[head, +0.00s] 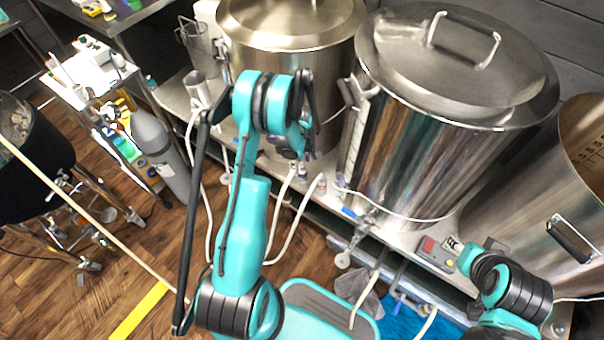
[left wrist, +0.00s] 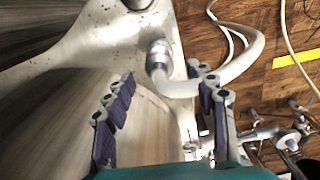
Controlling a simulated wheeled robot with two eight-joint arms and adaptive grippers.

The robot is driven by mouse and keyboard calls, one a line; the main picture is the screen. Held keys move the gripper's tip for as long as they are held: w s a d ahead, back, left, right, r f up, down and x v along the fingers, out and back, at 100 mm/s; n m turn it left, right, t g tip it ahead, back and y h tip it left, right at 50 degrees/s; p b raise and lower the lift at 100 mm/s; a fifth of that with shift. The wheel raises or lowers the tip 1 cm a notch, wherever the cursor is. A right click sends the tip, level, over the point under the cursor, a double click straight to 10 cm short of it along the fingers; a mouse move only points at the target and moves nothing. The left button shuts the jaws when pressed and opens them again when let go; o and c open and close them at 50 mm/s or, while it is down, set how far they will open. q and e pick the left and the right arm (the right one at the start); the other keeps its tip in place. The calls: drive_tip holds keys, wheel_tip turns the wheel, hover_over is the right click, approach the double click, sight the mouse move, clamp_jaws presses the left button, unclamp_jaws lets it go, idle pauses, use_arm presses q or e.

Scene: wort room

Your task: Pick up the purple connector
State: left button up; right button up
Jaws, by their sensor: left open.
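A pale, greyish hose connector (left wrist: 157,55) stands on the metal bench in the left wrist view, with a white hose curving away to the right. Its colour looks faintly purple at most. In the head view a pinkish hose end (head: 321,184) lies just right of my left gripper; I cannot tell whether it is the same one. My left gripper (head: 300,165) is open and empty at the bench edge before the kettles. Its purple-padded fingers (left wrist: 162,76) show either side of the connector, apart from it. My right arm is at the lower right; its fingers are not clear.
Two lidded steel kettles (head: 290,25) (head: 410,140) and an open vessel (head: 585,130) line the bench. A control box with a red button (head: 434,251) sits by my right arm. Several white hoses hang off the bench. A grey gas cylinder (head: 155,150) stands at left; wooden floor lies before it.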

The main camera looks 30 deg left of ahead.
sight(302, 170)
use_arm(q)
wheel_tip(302, 170, down, 5)
drive_tip(key=b, duration=0.2)
drive_tip(key=shift+d+f+b, duration=0.1)
drive_tip(key=shift+d+b, duration=0.05)
drive_tip(key=shift+b, duration=0.25)
clamp_jaws()
wheel_tip(302, 170, up, 10)
drive_tip(key=p, duration=0.4)
drive_tip(key=shift+r+p, duration=1.5)
drive_tip(key=shift+r, duration=0.85)
